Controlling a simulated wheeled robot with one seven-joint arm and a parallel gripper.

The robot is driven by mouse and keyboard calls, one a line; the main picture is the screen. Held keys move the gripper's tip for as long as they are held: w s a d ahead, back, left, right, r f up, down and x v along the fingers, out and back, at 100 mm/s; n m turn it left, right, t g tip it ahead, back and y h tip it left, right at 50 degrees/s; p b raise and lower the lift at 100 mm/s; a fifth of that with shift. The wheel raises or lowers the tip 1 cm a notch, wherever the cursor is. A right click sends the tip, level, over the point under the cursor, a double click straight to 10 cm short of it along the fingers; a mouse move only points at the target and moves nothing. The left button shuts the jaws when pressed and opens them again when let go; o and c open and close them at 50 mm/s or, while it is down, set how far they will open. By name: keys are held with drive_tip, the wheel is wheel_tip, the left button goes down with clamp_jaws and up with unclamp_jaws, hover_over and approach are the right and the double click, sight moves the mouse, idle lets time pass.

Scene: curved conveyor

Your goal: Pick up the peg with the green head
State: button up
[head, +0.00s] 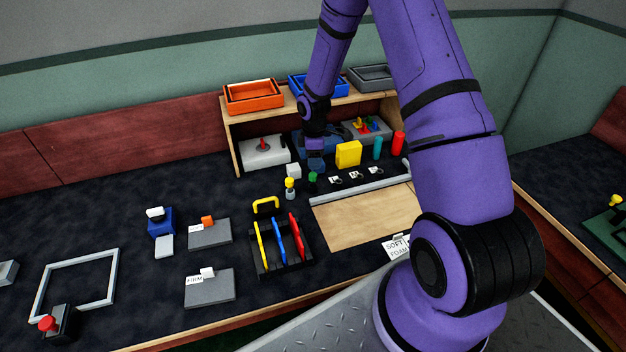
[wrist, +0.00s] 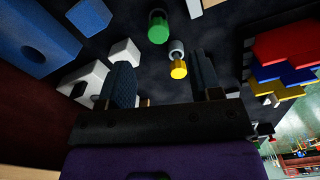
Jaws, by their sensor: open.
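The peg with the green head (head: 313,177) stands on the dark worktop in the head view, just below my gripper (head: 315,160). In the wrist view its green head (wrist: 158,27) shows near the top, beyond the fingertips and between their lines. My gripper (wrist: 161,62) is open, with its two dark ribbed fingers apart and nothing held between them. A peg with a yellow head (head: 290,184) stands to the left of the green one. In the wrist view the yellow head (wrist: 179,71) is seen between the fingers; whether it is at their depth I cannot tell.
A yellow block (head: 348,154) stands to the right. A wooden shelf (head: 232,138) with bins is behind. A tool rack (head: 262,268) stands in front.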

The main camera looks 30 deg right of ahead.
sight(313, 174)
drive_tip(key=f, duration=1)
drive_tip(key=shift+w+f, duration=0.2)
drive_tip(key=shift+f, duration=0.05)
drive_tip(key=c, duration=1)
